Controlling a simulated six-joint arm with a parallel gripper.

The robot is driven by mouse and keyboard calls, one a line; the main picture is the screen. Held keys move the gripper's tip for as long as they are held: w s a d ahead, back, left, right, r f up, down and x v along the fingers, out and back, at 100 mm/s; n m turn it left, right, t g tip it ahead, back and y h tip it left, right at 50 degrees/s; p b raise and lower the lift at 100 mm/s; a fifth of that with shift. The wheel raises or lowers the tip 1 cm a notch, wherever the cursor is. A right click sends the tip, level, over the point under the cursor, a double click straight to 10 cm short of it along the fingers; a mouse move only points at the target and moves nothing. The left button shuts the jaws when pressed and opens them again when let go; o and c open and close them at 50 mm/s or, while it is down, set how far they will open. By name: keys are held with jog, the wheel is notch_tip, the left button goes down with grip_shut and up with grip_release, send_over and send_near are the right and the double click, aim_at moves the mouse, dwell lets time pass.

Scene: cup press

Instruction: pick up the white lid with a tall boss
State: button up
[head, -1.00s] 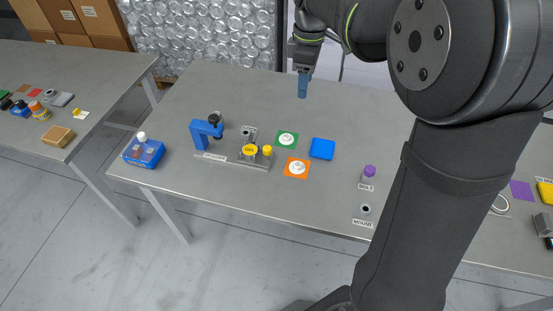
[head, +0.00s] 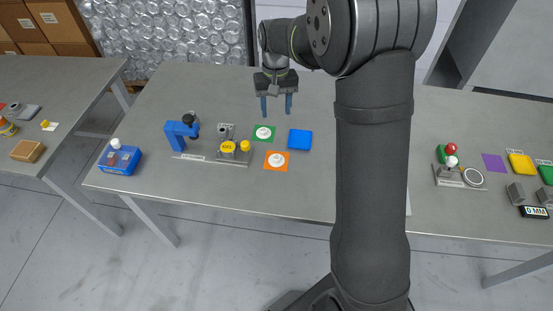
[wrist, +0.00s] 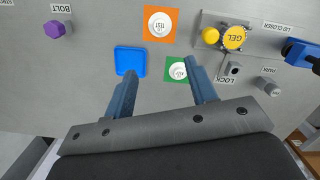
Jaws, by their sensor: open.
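Two white lids with raised centres lie flat on coloured squares. One lid (head: 264,132) is on a green square (head: 254,138); the other lid (head: 276,159) is on an orange square (head: 286,166). Which has the taller boss I cannot tell. In the wrist view the green-square lid (wrist: 177,71) is just left of the right finger, and the orange-square lid (wrist: 160,24) is farther ahead. My gripper (head: 276,112) is open and empty, above the table behind the green square. In the wrist view its blue fingers (wrist: 160,72) are spread wide.
A blue tray (head: 299,140) lies right of the lids. Left are the lid-closer fixture with a yellow GEL cup (head: 228,147), a blue press (head: 182,133) and a blue box (head: 120,159). A purple bolt (wrist: 58,30) shows in the wrist view. The front table strip is clear.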

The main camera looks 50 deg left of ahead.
jog(key=f+m, duration=0.2)
send_near(277, 157)
jog(key=f, duration=0.8)
jog(key=shift+s+d+f, duration=0.2)
jog(key=shift+s+d, duration=0.05)
jog(key=shift+d, duration=0.1)
jog(key=shift+c, duration=0.4)
jog(key=c, duration=1)
